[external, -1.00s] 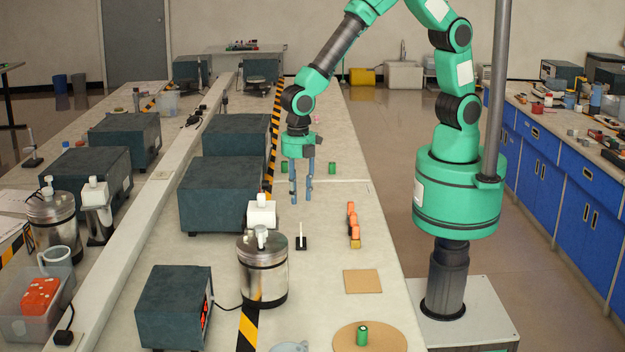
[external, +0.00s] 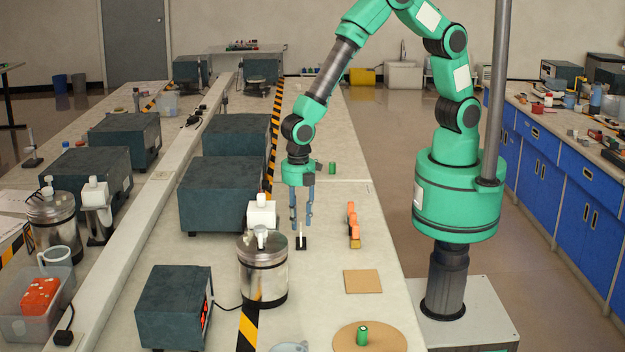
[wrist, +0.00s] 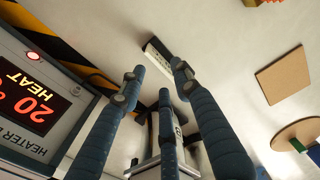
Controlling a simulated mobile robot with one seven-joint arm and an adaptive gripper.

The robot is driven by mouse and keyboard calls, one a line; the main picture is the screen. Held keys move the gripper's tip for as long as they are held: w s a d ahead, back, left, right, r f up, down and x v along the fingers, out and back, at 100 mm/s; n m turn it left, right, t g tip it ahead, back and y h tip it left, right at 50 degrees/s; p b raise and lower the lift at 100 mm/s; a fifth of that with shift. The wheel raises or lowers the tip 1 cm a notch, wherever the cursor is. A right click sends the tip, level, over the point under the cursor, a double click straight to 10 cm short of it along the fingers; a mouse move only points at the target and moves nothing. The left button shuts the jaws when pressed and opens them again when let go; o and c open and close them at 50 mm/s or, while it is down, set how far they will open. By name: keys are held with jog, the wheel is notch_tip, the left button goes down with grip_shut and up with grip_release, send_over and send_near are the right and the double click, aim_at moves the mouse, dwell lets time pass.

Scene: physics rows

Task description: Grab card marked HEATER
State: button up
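A small white card in a black stand (external: 301,241) stands upright on the bench, right of the steel canister; its marking cannot be read in the external view. My gripper (external: 301,224) points down just above it, its blue fingers apart. In the wrist view, the fingers of my gripper (wrist: 157,82) are spread and empty. A narrow white and black piece (wrist: 157,53) lies beyond the fingertips and looks like the card and stand; the fingers partly hide this area.
A dark box with a red display (external: 176,305) stands front left; its display (wrist: 28,103) reads HEAT. The steel canister (external: 263,275) stands close left of my gripper. Orange blocks (external: 353,224), a brown square (external: 362,281) and a round board (external: 390,339) lie right.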

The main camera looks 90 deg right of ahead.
dwell(0.3)
jog(key=shift+s+f+b, duration=0.1)
jog(key=shift+f+b, duration=0.45)
jog(key=shift+f, duration=2.05)
grip_shut()
